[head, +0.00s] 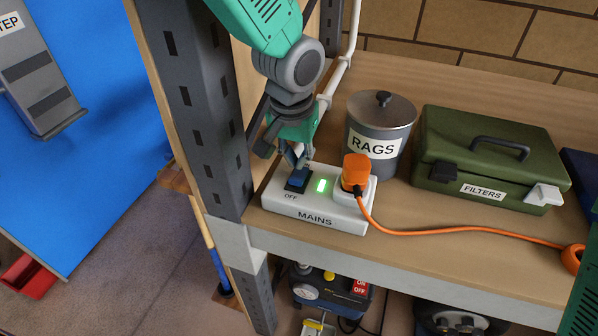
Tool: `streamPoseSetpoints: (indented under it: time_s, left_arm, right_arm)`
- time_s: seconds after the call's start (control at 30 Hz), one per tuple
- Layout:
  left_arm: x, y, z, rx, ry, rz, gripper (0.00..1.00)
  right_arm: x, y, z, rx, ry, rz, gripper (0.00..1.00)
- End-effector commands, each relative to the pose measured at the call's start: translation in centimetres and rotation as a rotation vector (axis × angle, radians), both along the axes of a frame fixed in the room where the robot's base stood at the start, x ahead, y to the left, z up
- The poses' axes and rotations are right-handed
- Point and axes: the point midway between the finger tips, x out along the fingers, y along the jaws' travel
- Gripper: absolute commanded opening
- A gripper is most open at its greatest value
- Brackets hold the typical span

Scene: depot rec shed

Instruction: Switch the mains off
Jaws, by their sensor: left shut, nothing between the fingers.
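The white mains block (318,206), labelled MAINS, sits on the wooden shelf near its left post. Its dark blue rocker switch (297,182) is on the left, with OFF printed on the near side. A small indicator (322,186) beside it glows green. An orange plug (355,171) sits in the socket on the right of the block. My left gripper (299,165) is shut and empty, pointing down with its fingertips right at the rocker; I cannot tell whether they touch it. They hide the rocker's far part. My right gripper is not in view.
A RAGS tin (379,135) and a green FILTERS box (488,160) stand right of the block. An orange cable (470,230) runs right along the shelf (440,262). A grey slotted post (204,110) rises close left of my arm. A machine (325,290) is below.

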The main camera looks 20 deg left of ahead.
Motion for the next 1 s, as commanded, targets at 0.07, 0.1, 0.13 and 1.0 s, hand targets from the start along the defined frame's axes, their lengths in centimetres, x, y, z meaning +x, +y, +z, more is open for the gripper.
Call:
streamPoseSetpoints:
  time_s: [0.07, 0.1, 0.13, 1.0]
  left_arm:
    - [0.0, 0.0, -0.1, 0.000, 0.000, 0.000, 0.00]
    - [0.0, 0.1, -0.2, -0.001, 0.000, 0.000, 0.00]
    - [0.0, 0.1, -0.2, -0.001, 0.000, 0.000, 0.00]
    - [0.0, 0.1, -1.5, -0.001, 0.000, 0.000, 0.00]
  right_arm:
    - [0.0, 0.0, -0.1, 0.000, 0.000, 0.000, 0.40]
    - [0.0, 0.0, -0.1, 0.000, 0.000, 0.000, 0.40]
    - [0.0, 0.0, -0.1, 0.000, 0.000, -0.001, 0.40]
    - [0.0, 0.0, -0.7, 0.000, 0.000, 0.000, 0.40]
